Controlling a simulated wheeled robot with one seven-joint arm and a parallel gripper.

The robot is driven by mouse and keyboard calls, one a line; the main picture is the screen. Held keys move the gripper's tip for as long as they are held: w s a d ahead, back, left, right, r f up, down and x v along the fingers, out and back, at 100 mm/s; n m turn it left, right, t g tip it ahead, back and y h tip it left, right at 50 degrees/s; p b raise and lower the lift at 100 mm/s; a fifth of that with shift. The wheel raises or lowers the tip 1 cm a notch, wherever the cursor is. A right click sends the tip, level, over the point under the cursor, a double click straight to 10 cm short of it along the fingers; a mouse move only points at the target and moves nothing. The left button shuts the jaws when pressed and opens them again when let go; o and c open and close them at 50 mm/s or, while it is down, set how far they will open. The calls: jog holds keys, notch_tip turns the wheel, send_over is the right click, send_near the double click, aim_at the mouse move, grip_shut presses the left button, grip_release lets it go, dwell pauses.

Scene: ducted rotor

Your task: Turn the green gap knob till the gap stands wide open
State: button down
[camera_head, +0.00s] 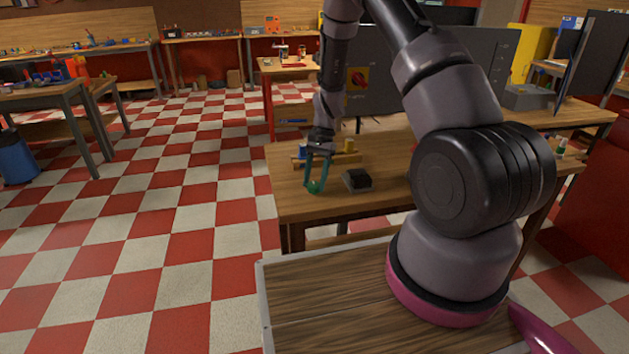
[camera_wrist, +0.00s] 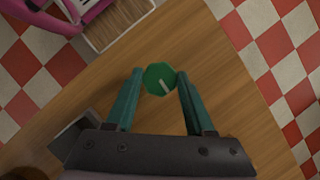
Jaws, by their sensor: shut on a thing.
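The green gap knob (camera_wrist: 159,79) is a small faceted green knob with a pale line on its top. In the wrist view it sits between the tips of my gripper's two teal fingers (camera_wrist: 157,74), and they are shut on it. The pale line points toward the lower right in that view. In the head view, the knob (camera_head: 314,187) shows small at the tips of my gripper (camera_head: 316,184), near the table's left front corner. The gap that the knob sets is not clearly visible in either view.
A dark box with a sloped top (camera_head: 357,180) stands on the wooden table (camera_head: 400,190) just right of my gripper. A wooden rack with blue and yellow pieces (camera_head: 340,157) lies behind it. A dark panel with a red and yellow switch (camera_head: 358,79) stands further back.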

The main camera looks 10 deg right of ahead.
dwell(0.3)
jog(key=shift+c, duration=1.3)
grip_release()
jog(key=v, duration=1)
jog(key=shift+r, duration=0.4)
jog(key=shift+d, duration=0.1)
